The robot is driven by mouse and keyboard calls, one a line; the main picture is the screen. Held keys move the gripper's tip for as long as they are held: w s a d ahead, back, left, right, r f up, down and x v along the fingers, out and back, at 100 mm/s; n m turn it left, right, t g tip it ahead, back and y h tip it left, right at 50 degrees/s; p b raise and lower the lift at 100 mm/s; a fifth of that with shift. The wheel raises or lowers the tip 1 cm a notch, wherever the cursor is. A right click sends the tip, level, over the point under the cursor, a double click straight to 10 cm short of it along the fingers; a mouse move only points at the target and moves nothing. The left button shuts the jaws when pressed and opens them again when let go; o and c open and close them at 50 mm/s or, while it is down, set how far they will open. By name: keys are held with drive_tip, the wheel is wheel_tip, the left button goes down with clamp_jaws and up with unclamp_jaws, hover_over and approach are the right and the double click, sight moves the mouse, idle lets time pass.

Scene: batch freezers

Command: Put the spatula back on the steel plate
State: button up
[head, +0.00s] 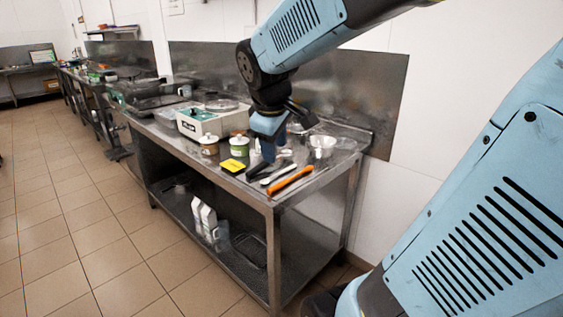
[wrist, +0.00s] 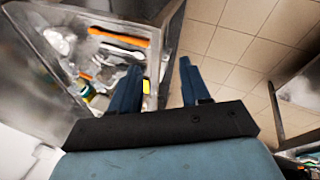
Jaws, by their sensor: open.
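Several long utensils lie near the right front corner of the steel table (head: 330,172). One has an orange handle (head: 290,182), also in the wrist view (wrist: 118,36). A pale one (head: 278,173) and a black one (head: 258,168) lie beside it. I cannot tell which is the spatula, and no separate steel plate stands out clearly. My gripper (head: 268,157) appears above or just behind these utensils in the head view. In the wrist view its two fingers (wrist: 158,82) are apart with nothing between them; the tabletop shows at the left and floor tiles at the right.
A yellow block (head: 232,166), two lidded tubs (head: 209,145) (head: 239,145), a white box with a green top (head: 200,122) and a steel bowl (head: 322,146) crowd the table. A wall and steel splashback (head: 385,90) stand behind. The floor in front is clear.

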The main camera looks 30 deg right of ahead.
drive_tip(key=s+a+r+m+t+y, duration=0.1)
drive_tip(key=s+a+m+y, duration=0.1)
drive_tip(key=s+m, duration=0.5)
drive_tip(key=shift+s+a+t, duration=0.3)
drive_tip(key=shift+s+a, duration=0.1)
drive_tip(key=shift+s, duration=1.4)
